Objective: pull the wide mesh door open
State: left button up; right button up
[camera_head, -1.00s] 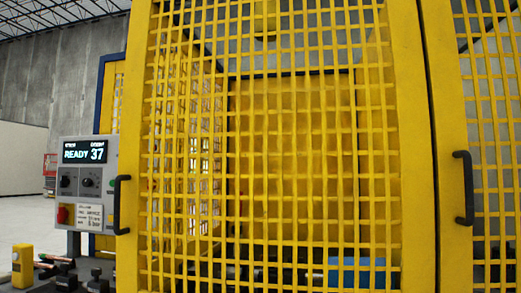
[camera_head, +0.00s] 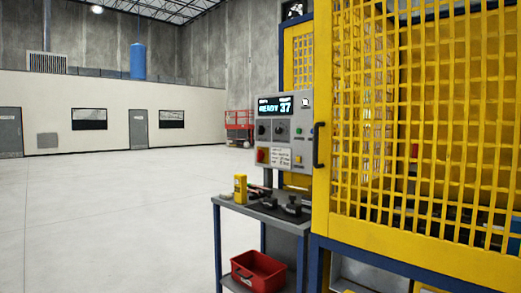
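The wide yellow mesh door (camera_head: 323,210) fills the right side of the head view and runs off the right edge. Its black handle (camera_head: 319,145) is upright on the door's left edge. The door looks shut against the blue-framed machine. Through the mesh, the inside shows only in part. Neither of my grippers is in view, and nothing touches the handle.
A grey control panel (camera_head: 284,132) reading READY 37 stands left of the door. Below it is a cart (camera_head: 245,210) with a yellow item (camera_head: 240,188) and dark tools on top, and a red bin (camera_head: 258,271) on its lower shelf. The floor (camera_head: 100,220) at left is clear.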

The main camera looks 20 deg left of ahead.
aim_at(500, 271)
jog(key=u, duration=3.65)
jog(key=i, duration=0.3)
jog(key=z, duration=2.3)
jog(key=i, duration=1.45)
jog(key=z, duration=1.45)
jog(key=i, duration=0.8)
jog(key=z, duration=0.8)
